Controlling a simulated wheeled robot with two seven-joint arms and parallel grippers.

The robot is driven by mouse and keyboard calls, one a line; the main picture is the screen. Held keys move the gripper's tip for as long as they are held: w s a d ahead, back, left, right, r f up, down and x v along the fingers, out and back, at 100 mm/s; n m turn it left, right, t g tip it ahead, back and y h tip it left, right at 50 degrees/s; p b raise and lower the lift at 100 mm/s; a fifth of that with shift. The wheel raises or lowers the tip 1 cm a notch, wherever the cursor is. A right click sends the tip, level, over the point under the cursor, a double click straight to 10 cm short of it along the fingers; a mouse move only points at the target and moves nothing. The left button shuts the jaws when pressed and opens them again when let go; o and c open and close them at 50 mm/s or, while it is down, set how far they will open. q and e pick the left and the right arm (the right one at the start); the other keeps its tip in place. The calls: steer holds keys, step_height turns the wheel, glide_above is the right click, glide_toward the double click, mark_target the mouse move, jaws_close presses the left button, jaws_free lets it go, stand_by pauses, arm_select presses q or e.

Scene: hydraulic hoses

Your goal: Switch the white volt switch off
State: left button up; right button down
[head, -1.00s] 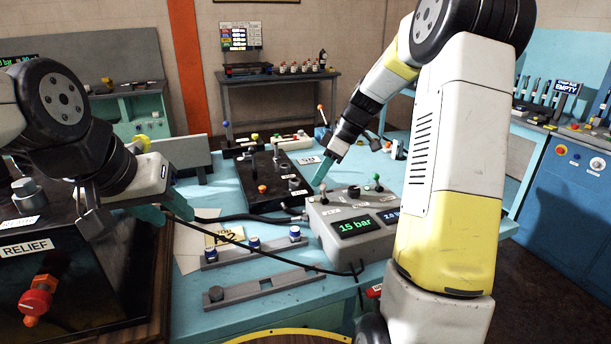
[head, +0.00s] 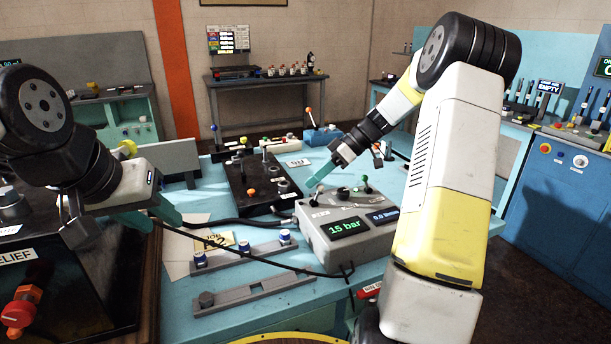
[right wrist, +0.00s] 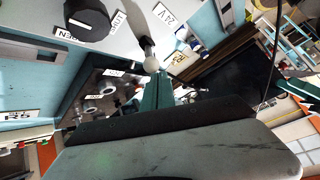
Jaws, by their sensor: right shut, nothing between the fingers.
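In the right wrist view a toggle lever with a pale ball tip (right wrist: 151,62) stands beside the "24 V" label. I take it for the white volt switch. It is on the grey control box (head: 352,248), seen in the head view. My right gripper (head: 313,183) is shut and empty, with its teal fingertips just above the box's far left part. In the right wrist view its fingers (right wrist: 157,88) appear very close to the ball tip; I cannot tell whether they touch. My left gripper (head: 166,225) is open, left of the box, near a black hose.
A black knob (right wrist: 88,18) with OPEN and SHUT labels sits beside the switch. A green-tipped lever (head: 365,181) stands farther right on the box. A black valve block (head: 240,185) lies behind it. Grey racks with blue caps (head: 240,254) are at the left front.

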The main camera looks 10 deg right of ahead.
steer(key=shift+a+f, duration=0.15)
steer(key=shift+a, duration=0.2)
steer(key=shift+w+a+r, duration=0.1)
steer(key=shift+a+r, duration=0.1)
steer(key=shift+a, duration=0.1)
steer(key=shift+w+a+r, duration=0.3)
steer(key=shift+a+r, duration=0.05)
steer(key=shift+a, duration=0.25)
steer(key=shift+w+a+r, duration=0.3)
steer(key=shift+a+r, duration=0.05)
steer(key=shift+a, duration=0.25)
steer(key=v, duration=1)
steer(key=shift+d+f, duration=0.2)
steer(key=shift+w, duration=0.1)
